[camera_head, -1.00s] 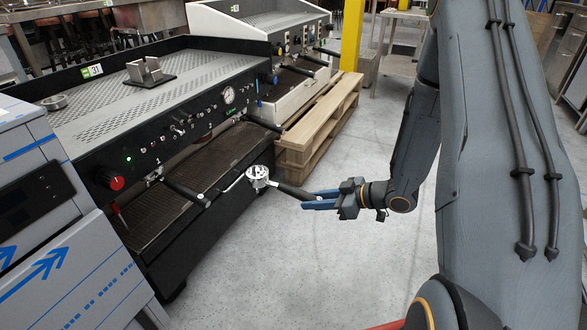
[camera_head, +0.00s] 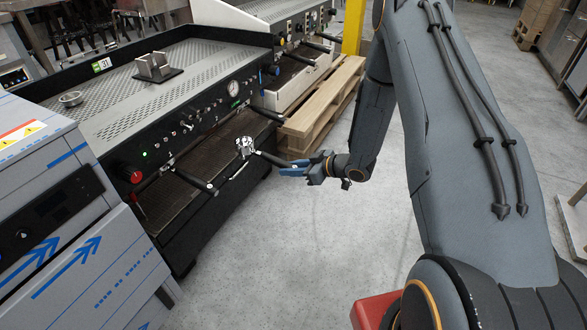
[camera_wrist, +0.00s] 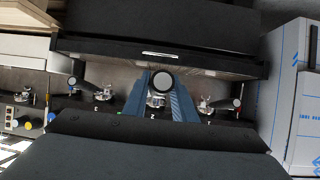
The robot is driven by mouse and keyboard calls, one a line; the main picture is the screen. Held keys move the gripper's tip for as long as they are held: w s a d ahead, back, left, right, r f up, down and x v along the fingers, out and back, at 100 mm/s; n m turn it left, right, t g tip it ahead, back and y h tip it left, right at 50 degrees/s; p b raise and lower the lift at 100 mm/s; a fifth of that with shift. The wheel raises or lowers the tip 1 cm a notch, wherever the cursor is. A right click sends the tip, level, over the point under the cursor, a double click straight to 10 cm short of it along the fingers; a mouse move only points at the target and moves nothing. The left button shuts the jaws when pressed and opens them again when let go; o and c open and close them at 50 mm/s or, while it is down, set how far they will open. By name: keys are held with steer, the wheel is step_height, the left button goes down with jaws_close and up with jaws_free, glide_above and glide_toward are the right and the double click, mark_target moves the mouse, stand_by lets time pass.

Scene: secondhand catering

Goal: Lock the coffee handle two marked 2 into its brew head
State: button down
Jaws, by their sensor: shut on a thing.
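My gripper (camera_head: 283,170) is shut on the black handle (camera_head: 270,158) of a coffee handle with a metal basket (camera_head: 246,147). The basket points at the black coffee machine (camera_head: 160,115) and appears in front of its middle, apart from the machine as far as I can tell. In the wrist view the handle's round black end (camera_wrist: 163,82) sits between my blue fingers, with the metal basket (camera_wrist: 155,101) beyond it. A mark like a 2 (camera_wrist: 152,117) shows behind it on the machine. The middle brew head is mostly hidden.
Other coffee handles sit in the heads on both sides, one near (camera_head: 195,182) and one far (camera_head: 265,115). A blue-marked, wrapped cabinet (camera_head: 90,250) stands at the left. A wooden pallet (camera_head: 318,125) lies beyond the machine. Floor (camera_head: 290,250) in front is clear.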

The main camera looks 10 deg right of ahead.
steer(key=w+a+m+t+h+b, duration=0.1)
steer(key=w+a+m+h+b, duration=0.1)
steer(key=a, duration=0.8)
steer(key=w+a+m+t+h+b, duration=0.2)
steer(key=w+a+m, duration=0.1)
steer(key=a, duration=0.7)
steer(key=shift+w+a+f+h, duration=0.2)
steer(key=shift+w+a+h, duration=0.1)
steer(key=shift+w, duration=0.25)
stand_by(1.8)
steer(key=shift+a+r+t+p, duration=0.25)
steer(key=shift+a+t+p, duration=0.05)
steer(key=shift+p, duration=0.05)
stand_by(1.0)
steer(key=shift+r, duration=0.15)
steer(key=shift+r+p, duration=0.75)
steer(key=shift+r, duration=0.15)
steer(key=shift+r+p, duration=0.25)
steer(key=shift+p, duration=0.1)
stand_by(0.9)
